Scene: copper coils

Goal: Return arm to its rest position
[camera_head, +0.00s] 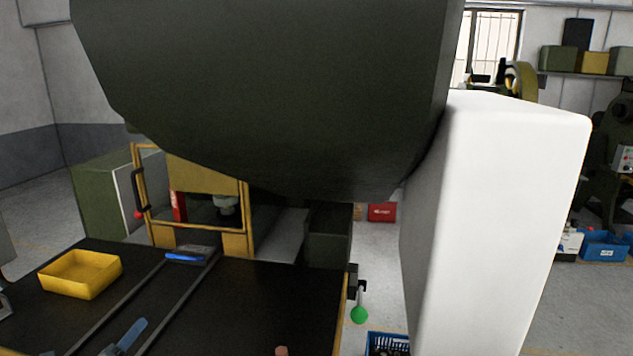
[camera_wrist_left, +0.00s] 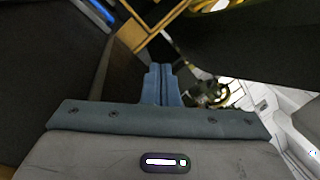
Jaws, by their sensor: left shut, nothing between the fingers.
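My left gripper (camera_head: 138,325) shows in the head view at the lower left, as blue-grey fingers over the dark bench. In the left wrist view its two narrow blue-grey fingers (camera_wrist_left: 160,72) lie side by side, shut, with nothing between them. Its wider mount and grey housing fill the lower part of that view. My right gripper is in neither view.
The dark bench (camera_head: 240,300) holds a yellow tray (camera_head: 82,280) and a blue-handled tool (camera_head: 187,257). A yellow-framed machine (camera_head: 240,245) stands behind. A big dark green shape (camera_head: 270,90) and a white column (camera_head: 500,220) hide much. A blue crate (camera_head: 390,338) is lower right.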

